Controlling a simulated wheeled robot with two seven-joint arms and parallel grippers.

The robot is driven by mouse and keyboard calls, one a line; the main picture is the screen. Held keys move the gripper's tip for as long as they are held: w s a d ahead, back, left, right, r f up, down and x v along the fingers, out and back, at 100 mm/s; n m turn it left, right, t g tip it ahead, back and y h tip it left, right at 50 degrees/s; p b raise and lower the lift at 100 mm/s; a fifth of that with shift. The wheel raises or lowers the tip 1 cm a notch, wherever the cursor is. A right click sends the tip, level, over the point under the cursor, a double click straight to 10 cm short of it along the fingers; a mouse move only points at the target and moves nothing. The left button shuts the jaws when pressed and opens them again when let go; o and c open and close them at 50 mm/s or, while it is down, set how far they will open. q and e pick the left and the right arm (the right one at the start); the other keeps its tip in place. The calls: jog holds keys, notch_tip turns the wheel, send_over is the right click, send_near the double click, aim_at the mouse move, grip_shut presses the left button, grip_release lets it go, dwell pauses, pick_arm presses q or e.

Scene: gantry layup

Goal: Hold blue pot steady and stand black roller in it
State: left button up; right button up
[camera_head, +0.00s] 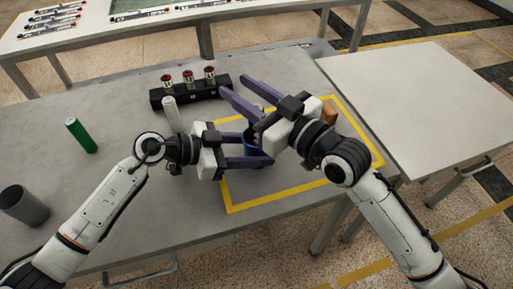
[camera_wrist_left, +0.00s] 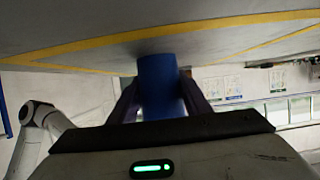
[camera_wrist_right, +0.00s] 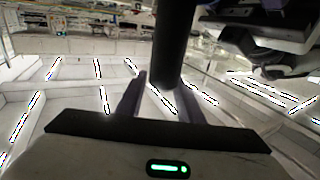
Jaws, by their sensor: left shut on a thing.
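The blue pot (camera_head: 252,140) stands inside the yellow outline, partly covered by both grippers. My left gripper (camera_head: 245,145) is shut around it from the left. In the left wrist view the pot (camera_wrist_left: 160,85) sits between the two purple fingers. My right gripper (camera_head: 234,84) reaches in from the right, its purple fingers above and behind the pot. In the right wrist view the black roller (camera_wrist_right: 170,45) is a dark cylinder with one end between the fingers; whether they press on it is unclear. Its other end is out of that view. The head view mostly hides the roller.
A black rack (camera_head: 190,94) with red-topped pieces stands behind. A pale cylinder (camera_head: 172,114), a green cylinder (camera_head: 81,135) and a dark grey cup (camera_head: 24,206) are to the left. The white side table (camera_head: 425,100) is bare.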

jog(key=shift+o, duration=1)
jog(key=v, duration=1.2)
jog(key=shift+r, duration=0.1)
pick_arm(q)
jog(key=o, duration=1.1)
jog(key=shift+a, duration=0.1)
